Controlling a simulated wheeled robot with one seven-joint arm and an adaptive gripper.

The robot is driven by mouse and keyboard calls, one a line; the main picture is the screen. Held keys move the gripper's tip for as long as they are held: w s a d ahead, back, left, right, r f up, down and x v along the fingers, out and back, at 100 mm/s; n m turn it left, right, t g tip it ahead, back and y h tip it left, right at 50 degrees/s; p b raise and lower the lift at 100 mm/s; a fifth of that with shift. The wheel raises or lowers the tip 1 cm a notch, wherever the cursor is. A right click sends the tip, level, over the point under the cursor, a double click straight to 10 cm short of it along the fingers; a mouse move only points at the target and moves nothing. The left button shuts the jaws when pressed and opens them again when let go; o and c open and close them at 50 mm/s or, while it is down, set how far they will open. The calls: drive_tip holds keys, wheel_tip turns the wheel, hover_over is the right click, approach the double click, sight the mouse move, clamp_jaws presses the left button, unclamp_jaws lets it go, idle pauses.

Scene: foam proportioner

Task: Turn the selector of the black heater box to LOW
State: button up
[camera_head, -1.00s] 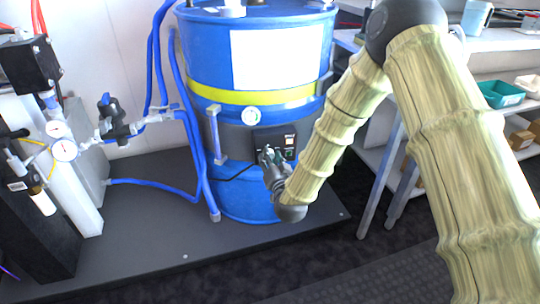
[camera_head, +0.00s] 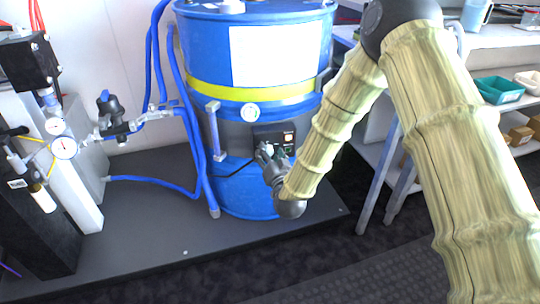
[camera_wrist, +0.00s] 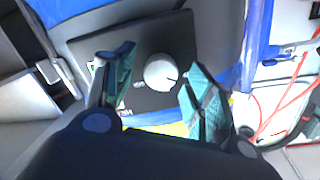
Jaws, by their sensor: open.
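The black heater box (camera_head: 287,133) is mounted on the grey band around the blue drum (camera_head: 250,185); it also shows in the wrist view (camera_wrist: 82,47). Its selector, a round white knob (camera_wrist: 161,72) with a small dark mark on its right side, shows in the wrist view. My gripper (camera_head: 268,152) is in front of the box and hides part of it. In the wrist view my gripper (camera_wrist: 155,88) is open, with one teal-padded finger on each side of the knob and a gap on both sides. The printed selector positions are mostly hidden or too small to read.
A vertical sight tube (camera_head: 216,135) with a blue hose stands left of the box. A round gauge (camera_head: 250,113) sits just above it. Valves and gauges (camera_head: 64,148) are at far left, and shelves with a teal bin (camera_head: 500,90) at right.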

drive_tip(key=v, duration=1.2)
drive_tip(key=shift+d, duration=0.1)
drive_tip(key=s+d+f+n+g+h, duration=0.1)
drive_tip(key=s+d+f+g, duration=0.35)
drive_tip(key=s+f, duration=0.5)
drive_tip(key=s+d+f+n+g+h, duration=0.1)
drive_tip(key=s+d+f+g, duration=0.4)
drive_tip(key=f, duration=0.8)
drive_tip(key=s+d+f+g+h, duration=0.1)
drive_tip(key=s+d+f+g, duration=0.2)
drive_tip(key=s, duration=0.5)
drive_tip(key=s+d+f+g, duration=0.2)
drive_tip(key=s+d+f, duration=0.15)
drive_tip(key=s, duration=0.55)
drive_tip(key=s+d+f+g+h, duration=0.1)
drive_tip(key=s+d+f+g, duration=0.2)
drive_tip(key=s, duration=0.5)
wheel_tip(320, 180, up, 34)
drive_tip(key=p, duration=3.3)
drive_tip(key=shift+d+f+n, duration=0.2)
drive_tip(key=shift+d+n, duration=0.05)
drive_tip(key=shift+n, duration=0.15)
